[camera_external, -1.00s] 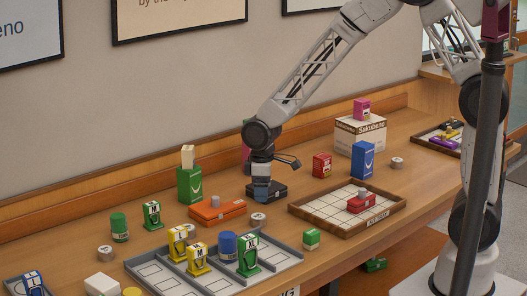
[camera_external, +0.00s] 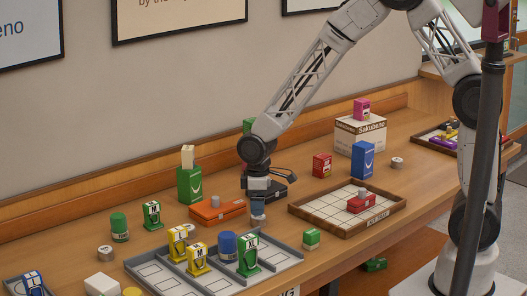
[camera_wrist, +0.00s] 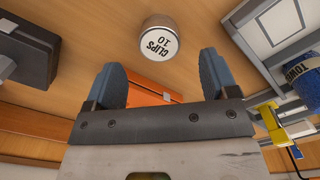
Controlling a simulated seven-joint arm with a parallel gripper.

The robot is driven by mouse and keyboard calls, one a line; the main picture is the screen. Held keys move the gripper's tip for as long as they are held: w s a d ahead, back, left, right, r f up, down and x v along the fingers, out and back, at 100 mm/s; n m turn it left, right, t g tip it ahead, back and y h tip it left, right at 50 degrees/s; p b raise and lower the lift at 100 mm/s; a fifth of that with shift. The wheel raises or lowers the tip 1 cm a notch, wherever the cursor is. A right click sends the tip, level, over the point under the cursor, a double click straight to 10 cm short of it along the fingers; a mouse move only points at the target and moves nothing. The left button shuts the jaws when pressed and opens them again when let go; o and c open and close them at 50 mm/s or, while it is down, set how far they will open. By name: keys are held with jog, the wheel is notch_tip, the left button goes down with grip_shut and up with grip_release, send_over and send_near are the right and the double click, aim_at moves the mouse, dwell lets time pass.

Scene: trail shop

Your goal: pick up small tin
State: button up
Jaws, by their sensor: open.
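A small round tin with a white lid marked "CLIPS 10" (camera_wrist: 158,40) stands on the wooden counter just ahead of my fingertips in the wrist view. In the external view this tin (camera_external: 258,220) is right below my gripper and partly hidden by it. My gripper (camera_external: 257,207) points down over it. In the wrist view my gripper (camera_wrist: 160,75) has its two blue fingers wide apart with nothing between them. Other small tins are in the external view: one on the orange box (camera_external: 215,200), one at the front left (camera_external: 105,253), one at the right (camera_external: 397,162).
The orange box (camera_external: 216,212) lies left of my gripper, and a dark box (camera_external: 277,191) lies behind it. A grey divided tray (camera_external: 290,250) is in front. A wooden-rimmed grid tray (camera_external: 385,228) is at the right. A green box (camera_external: 190,186) stands at the back left.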

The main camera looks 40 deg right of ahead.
jog(key=shift+f, duration=0.1)
jog(key=shift+d+f, duration=0.1)
jog(key=shift+f, duration=2.4)
jog(key=c, duration=1)
jog(key=shift+r, duration=5.05)
